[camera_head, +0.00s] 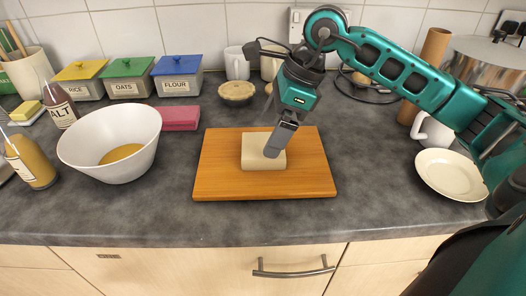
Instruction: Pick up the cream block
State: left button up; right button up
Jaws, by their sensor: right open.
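The cream block (256,153) sits on the orange-brown wooden board (220,182) in the middle of the counter. My right gripper (276,146) points down from above at the block's right part. Its near finger covers part of the block's right side, and I cannot tell whether it touches. The jaws are open, and the far finger is mostly hidden. My left gripper is not in view.
A white bowl (110,130) with yellow contents stands on the left. A cream plate (451,174) and white mug (434,130) are at right. The front counter is clear.

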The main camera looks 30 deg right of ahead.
aim_at(263, 144)
jog(key=x, duration=0.3)
jog(key=shift+f, duration=0.3)
jog(key=shift+w, duration=0.1)
jog(key=c, duration=0.9)
